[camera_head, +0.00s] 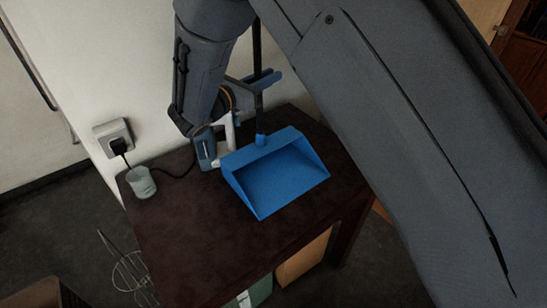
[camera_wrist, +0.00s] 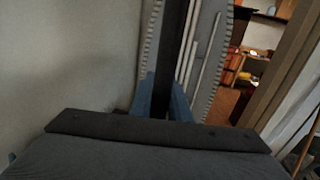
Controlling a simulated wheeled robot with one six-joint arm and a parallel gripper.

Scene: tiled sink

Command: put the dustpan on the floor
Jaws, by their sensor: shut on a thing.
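The blue dustpan (camera_head: 275,178) has a wide open pan and a long thin black handle that rises from it. In the head view the pan is over the right part of a dark table; I cannot tell whether it touches the top. My gripper (camera_head: 262,82) is shut on the black handle, well above the pan. In the wrist view my gripper's blue fingers (camera_wrist: 165,98) stand on both sides of the dark handle (camera_wrist: 174,45). The pan is hidden in that view. My arm covers much of the right of the head view.
The dark table (camera_head: 190,245) carries a small pale cup (camera_head: 141,183) and a blue and white object (camera_head: 207,150). A wall socket (camera_head: 116,136) with a black plug is behind. Grey floor (camera_head: 60,240) shows at left, with a wire stand (camera_head: 128,272). Boxes (camera_head: 304,262) are under the table.

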